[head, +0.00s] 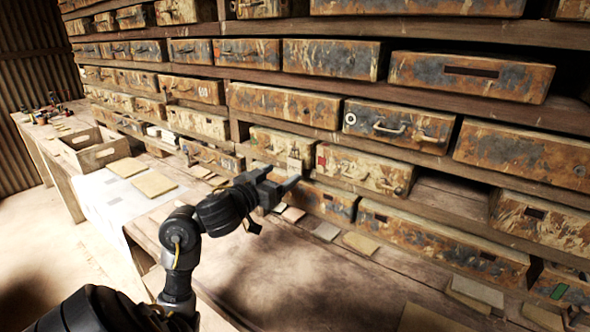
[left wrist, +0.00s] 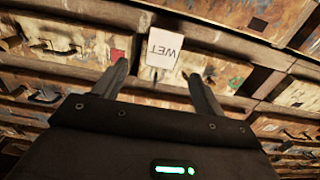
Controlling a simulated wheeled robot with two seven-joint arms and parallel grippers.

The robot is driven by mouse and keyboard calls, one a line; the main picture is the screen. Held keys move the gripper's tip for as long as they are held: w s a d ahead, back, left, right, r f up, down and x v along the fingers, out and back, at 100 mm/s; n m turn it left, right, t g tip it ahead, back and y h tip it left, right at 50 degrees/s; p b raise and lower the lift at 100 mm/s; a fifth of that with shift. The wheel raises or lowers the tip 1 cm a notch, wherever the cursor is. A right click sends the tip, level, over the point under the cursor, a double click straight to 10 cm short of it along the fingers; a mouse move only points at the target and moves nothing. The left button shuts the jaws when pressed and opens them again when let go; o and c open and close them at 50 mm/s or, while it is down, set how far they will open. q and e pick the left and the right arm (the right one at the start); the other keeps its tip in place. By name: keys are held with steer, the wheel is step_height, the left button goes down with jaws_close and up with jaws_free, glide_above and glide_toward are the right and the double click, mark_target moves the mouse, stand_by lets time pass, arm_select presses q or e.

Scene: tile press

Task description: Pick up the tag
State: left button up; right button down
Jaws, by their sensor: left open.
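A small pale tag (left wrist: 163,50) reading "WET" shows in the left wrist view, upside down, against the rusty drawer fronts. It lies just beyond and between the fingertips of my left gripper (left wrist: 158,74). In the head view the tag (head: 294,161) looks like a small pale card at the edge of a drawer. My left gripper (head: 280,178) is just below it, open, with nothing visible between its fingers. Whether the fingers touch the tag cannot be told. My right gripper is not in view.
Rusty metal drawers fill a wooden rack, including one with a red mark (head: 358,169). Below runs a wooden bench (head: 270,262) with several flat tiles, such as a tan one (head: 153,184). A wooden crate (head: 97,150) stands at the left. An empty drawer slot (head: 450,194) opens at the right.

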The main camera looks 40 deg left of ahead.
mark_target(294, 164)
arm_select(q)
steer(key=w, duration=0.5)
steer(key=shift+w+a+r+b, duration=0.1)
steer(key=shift+a+b, duration=0.2)
steer(key=shift+a, duration=0.1)
steer(key=c, duration=1.1)
